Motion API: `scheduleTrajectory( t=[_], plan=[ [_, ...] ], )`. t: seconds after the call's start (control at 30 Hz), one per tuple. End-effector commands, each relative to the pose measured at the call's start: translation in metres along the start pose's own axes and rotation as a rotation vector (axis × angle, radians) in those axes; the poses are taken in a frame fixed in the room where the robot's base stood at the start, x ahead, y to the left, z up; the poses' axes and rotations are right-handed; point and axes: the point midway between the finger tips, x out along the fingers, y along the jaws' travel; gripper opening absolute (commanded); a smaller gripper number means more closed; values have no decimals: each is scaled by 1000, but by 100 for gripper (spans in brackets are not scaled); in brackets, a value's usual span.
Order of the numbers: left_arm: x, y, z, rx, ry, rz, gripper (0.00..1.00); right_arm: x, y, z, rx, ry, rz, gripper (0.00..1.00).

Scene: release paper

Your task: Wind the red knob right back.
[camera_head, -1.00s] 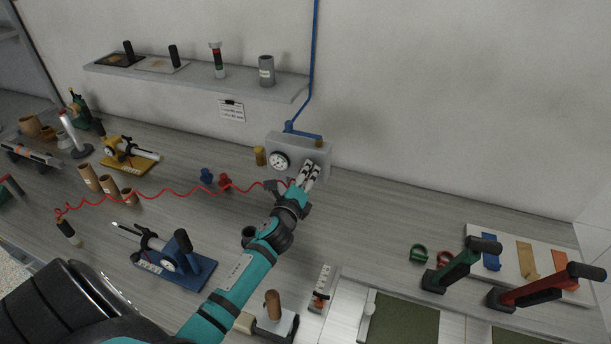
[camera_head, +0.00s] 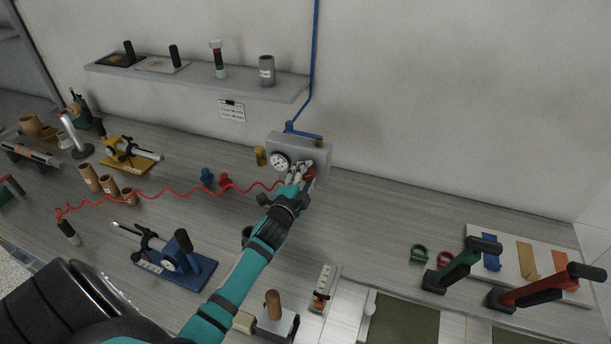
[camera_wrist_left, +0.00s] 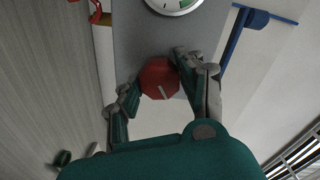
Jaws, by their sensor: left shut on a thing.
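The red knob (camera_wrist_left: 159,79) is on the front of a grey regulator box (camera_head: 318,149) against the wall. In the left wrist view the knob has a pale pointer line on its face. My left gripper (camera_wrist_left: 152,85) has its fingers on either side of the knob and is shut on it. In the head view the gripper (camera_head: 302,172) partly covers the knob (camera_head: 311,173). A round white dial gauge (camera_head: 280,161) sits left of the knob on the box and is cut off at the top of the left wrist view. My right gripper is not in view.
A coiled red hose (camera_head: 150,194) runs left along the bench. A blue pipe (camera_head: 312,70) comes down the wall. Lever tools stand at the right; the bench right of the box is mostly clear.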

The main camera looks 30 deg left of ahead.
Motion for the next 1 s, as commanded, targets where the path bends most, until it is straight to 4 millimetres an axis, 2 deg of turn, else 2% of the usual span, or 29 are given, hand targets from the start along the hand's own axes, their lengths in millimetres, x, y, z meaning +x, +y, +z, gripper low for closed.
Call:
scheduleTrajectory(
  t=[0.6,1.0],
  plan=[
    [0,2,1,-562,28,9,7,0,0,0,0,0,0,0],
    [0,2,1,-776,40,11,7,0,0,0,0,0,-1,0]
  ],
)
